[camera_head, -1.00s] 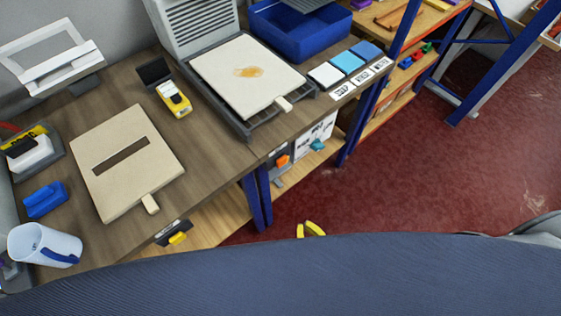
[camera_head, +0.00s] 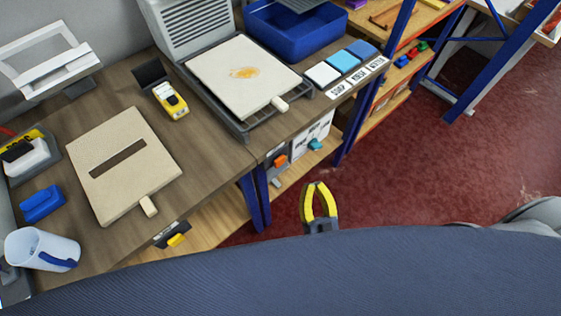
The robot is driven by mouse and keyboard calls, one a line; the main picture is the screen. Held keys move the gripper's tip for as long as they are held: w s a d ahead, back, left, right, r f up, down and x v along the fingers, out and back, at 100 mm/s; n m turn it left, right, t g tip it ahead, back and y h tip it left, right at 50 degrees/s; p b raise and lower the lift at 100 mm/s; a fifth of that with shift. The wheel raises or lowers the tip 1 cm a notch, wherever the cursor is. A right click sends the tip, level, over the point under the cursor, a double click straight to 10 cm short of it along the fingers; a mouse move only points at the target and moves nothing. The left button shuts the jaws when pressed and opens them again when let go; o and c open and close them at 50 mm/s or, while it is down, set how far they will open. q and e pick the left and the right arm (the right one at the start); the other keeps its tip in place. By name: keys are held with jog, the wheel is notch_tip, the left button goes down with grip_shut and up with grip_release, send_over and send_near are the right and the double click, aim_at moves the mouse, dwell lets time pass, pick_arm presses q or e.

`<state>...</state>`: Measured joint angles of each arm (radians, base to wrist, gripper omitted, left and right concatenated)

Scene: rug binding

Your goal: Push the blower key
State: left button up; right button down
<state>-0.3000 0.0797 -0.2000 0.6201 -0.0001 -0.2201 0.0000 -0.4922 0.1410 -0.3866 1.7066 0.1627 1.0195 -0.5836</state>
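None of the keys can be read as the blower key. An orange key (camera_head: 280,161) and a teal key (camera_head: 316,144) are on boxes below the tabletop's front edge. A yellow key (camera_head: 177,240) sits on a dark mount at the front edge, nearer the left. My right gripper (camera_head: 319,184) has yellow fingers and is over the red floor, in front of the bench. Its fingers bow out and come together at the tips, with nothing between them. It is apart from all the keys. My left gripper is not in view.
The wooden bench (camera_head: 215,147) holds a beige slotted board (camera_head: 152,174), a yellow device (camera_head: 171,101), a white mug (camera_head: 28,249) and a stained panel (camera_head: 222,80) on a dark tray. A blue bin (camera_head: 290,45) stands behind. Blue bench legs (camera_head: 254,205) flank the open floor.

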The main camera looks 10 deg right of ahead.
dwell(0.4)
jog(key=w+a, duration=0.4)
jog(key=w, duration=0.3)
jog(key=shift+w+a, duration=0.25)
jog(key=shift+a, duration=0.05)
jog(key=shift+w+a, duration=0.1)
jog(key=shift+w, duration=0.05)
dwell(1.6)
jog(key=shift+w+a, duration=0.15)
jog(key=shift+w, duration=0.1)
jog(key=shift+w+a, duration=0.25)
jog(key=shift+w, duration=0.15)
dwell(1.1)
jog(key=shift+s+d, duration=0.1)
dwell(0.3)
jog(key=shift+s+d, duration=0.4)
jog(key=shift+s, duration=0.3)
jog(key=shift+s, duration=0.1)
jog(key=shift+s+d, duration=0.65)
jog(key=shift+s, duration=0.35)
jog(key=shift+s+d, duration=0.65)
jog(key=shift+s, duration=0.35)
